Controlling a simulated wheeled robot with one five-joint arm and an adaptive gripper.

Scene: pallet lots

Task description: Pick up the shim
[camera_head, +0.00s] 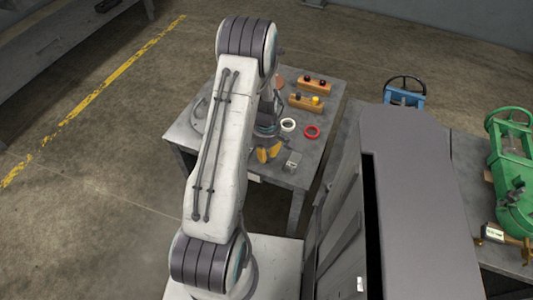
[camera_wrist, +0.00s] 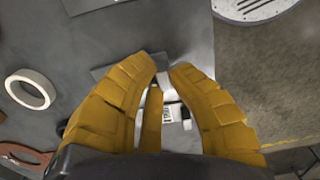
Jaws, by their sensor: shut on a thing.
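My gripper (camera_head: 268,153) is low over the grey worktable (camera_head: 208,148), near its front edge. In the wrist view its yellow fingers (camera_wrist: 166,68) are closed in, with a small gap between the tips. A thin, flat dark grey piece, which looks like the shim (camera_wrist: 112,68), shows at the fingertips and sticks out to the left of them. The fingers hide part of it, and I cannot tell whether it is clear of the tabletop. In the head view I cannot make the shim out.
A white ring (camera_head: 288,125) and a red ring (camera_head: 311,132) lie beside the gripper. A small grey box (camera_head: 292,161) stands right of it. Two wooden blocks with knobs (camera_head: 314,85) (camera_head: 306,102) are farther back. A grey cabinet (camera_head: 420,200) rises at the right.

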